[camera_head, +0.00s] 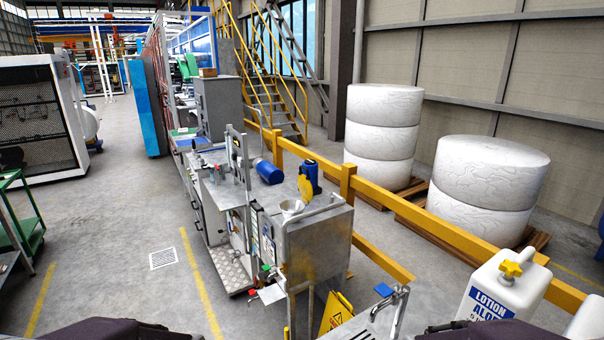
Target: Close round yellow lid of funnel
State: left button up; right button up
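The round yellow lid (305,188) stands upright, tilted back, at the far side of the pale metal funnel (291,207). The funnel's mouth looks uncovered. Both are small on top of the grey metal machine (318,240) near the middle of the head view. A blue part (311,171) is right behind the lid. I cannot tell how the lid joins the funnel. Neither gripper shows; only dark parts of my arms appear at the bottom edge, well short of the machine.
A metal pipe rail runs along the machine's top beside the funnel. A yellow guard rail (395,208) stands behind it. A white lotion jug (500,290) and a sink tap (390,296) are at the lower right. The grey floor to the left is largely clear.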

aim_at(305, 187)
jog(key=i+j+z, duration=0.1)
jog(key=j, duration=0.5)
jog(key=i+j+z, duration=0.1)
jog(key=j, duration=0.5)
jog(key=i+j+z, duration=0.1)
jog(key=i+j, duration=0.45)
jog(key=i+j+z, duration=0.15)
jog(key=j, duration=0.3)
jog(key=i+j, duration=0.35)
jog(key=i+j+z, duration=0.15)
jog(key=i+j, duration=0.35)
jog(key=j, duration=0.25)
jog(key=i+j+z, duration=0.15)
jog(key=j, duration=0.2)
jog(key=i, duration=0.05)
